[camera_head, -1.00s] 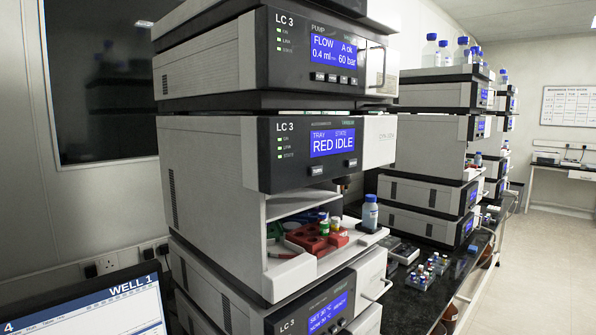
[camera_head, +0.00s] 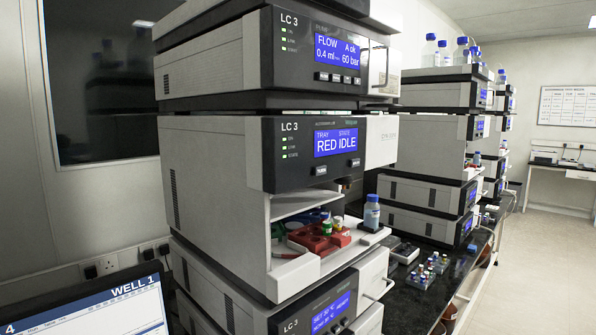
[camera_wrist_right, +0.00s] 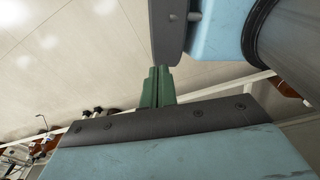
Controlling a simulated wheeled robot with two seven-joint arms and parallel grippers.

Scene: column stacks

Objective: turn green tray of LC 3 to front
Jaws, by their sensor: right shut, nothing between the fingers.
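The LC 3 autosampler (camera_head: 215,180) is the middle unit of the near stack in the head view. Its display (camera_head: 335,142) reads TRAY RED, STATE IDLE. Two small buttons, a left one (camera_head: 321,170) and a right one (camera_head: 356,162), sit below the display. In the open bay the red tray (camera_head: 312,240) faces front, with capped vials in it. A green tray (camera_head: 278,230) shows only as a sliver at the left, and a blue tray (camera_head: 308,217) shows behind. My right gripper (camera_wrist_right: 158,78) is shut and empty, away from the stack in the wrist view. My left gripper is not in view.
A blue-capped bottle (camera_head: 371,213) stands at the bay's right edge. The LC 3 pump (camera_head: 220,65) sits above. A laptop (camera_head: 90,305) is at lower left. Vial racks (camera_head: 425,275) stand on the dark bench. The floor (camera_head: 545,265) at right is clear.

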